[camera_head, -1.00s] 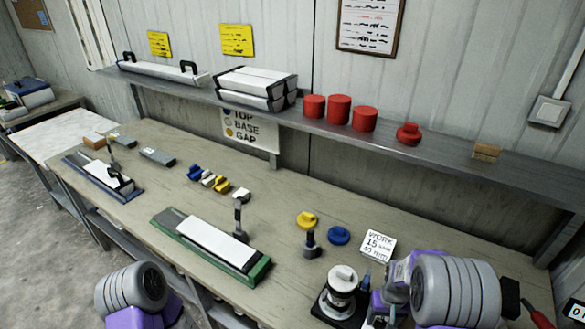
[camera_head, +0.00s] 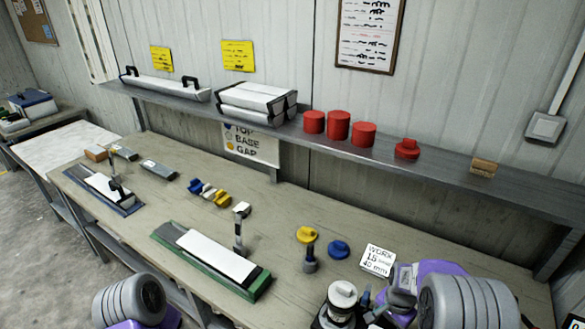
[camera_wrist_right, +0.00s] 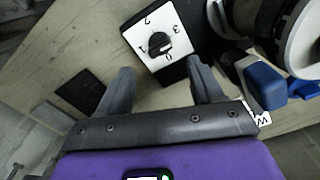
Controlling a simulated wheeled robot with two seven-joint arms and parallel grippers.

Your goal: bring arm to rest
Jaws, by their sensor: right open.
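My right arm comes in at the lower right of the head view, with its grey ringed joint in front and a purple part behind it. In the right wrist view my right gripper (camera_wrist_right: 162,82) has its two grey fingers wide apart with nothing between them. Beyond the fingertips is a white dial plate (camera_wrist_right: 150,35) with a black knob, on a dark base. My left arm shows only as a grey ringed joint and purple part at the lower left of the head view; its gripper is out of view.
A white-topped round device (camera_head: 342,294) stands close to my right arm. A work card (camera_head: 378,260), blue cap (camera_head: 339,249) and yellow cap (camera_head: 306,234) are nearby. A green tray (camera_head: 259,288) holds a white core liner. A shelf (camera_head: 437,173) runs along the wall behind.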

